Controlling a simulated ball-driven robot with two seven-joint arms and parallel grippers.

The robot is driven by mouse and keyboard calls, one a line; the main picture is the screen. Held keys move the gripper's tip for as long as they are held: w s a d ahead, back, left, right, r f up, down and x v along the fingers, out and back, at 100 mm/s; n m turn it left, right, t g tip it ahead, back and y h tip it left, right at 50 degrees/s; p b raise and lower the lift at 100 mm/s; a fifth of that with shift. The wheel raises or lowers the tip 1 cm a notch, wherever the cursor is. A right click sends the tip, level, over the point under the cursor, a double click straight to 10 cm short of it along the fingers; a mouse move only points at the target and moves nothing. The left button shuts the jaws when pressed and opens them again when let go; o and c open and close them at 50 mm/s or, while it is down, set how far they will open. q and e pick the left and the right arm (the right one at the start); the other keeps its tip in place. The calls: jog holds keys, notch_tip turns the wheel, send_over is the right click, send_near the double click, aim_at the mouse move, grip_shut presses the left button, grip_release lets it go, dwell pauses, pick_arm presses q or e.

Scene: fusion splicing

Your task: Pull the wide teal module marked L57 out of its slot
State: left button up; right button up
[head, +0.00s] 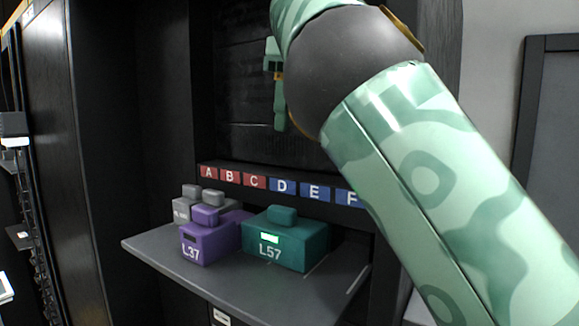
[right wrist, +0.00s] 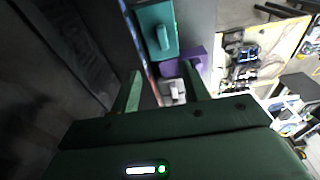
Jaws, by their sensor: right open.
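The wide teal module marked L57 (head: 288,240) sits upright on the grey shelf, under the D and E labels. It has a raised grip block on top and a lit green indicator on its front. It also shows at the top of the right wrist view (right wrist: 158,28). My right gripper (right wrist: 161,72) is open with nothing between its fingers. In the head view it shows partly as pale green parts (head: 279,105) above the modules, apart from L57, with the rest hidden behind my arm. My left gripper is not in view.
A purple module marked L37 (head: 207,244) stands just left of L57, with grey modules (head: 186,208) behind it. A label strip with red A, B, C and blue D, E, F (head: 257,181) runs above. The shelf's front (head: 235,285) is bare.

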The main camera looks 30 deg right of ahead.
jog(key=b, duration=0.4)
send_near(282, 207)
jog(key=f+b, duration=0.1)
jog(key=f, duration=0.1)
jog(key=f+b, duration=0.1)
jog(key=f, duration=0.2)
jog(key=f+b, duration=0.1)
jog(key=f, duration=0.1)
jog(key=shift+w+a+f, duration=0.2)
jog(key=shift+w+f, duration=0.15)
jog(key=shift+f+b, duration=0.35)
jog(key=shift+f, duration=0.15)
jog(key=shift+c, duration=0.3)
grip_shut()
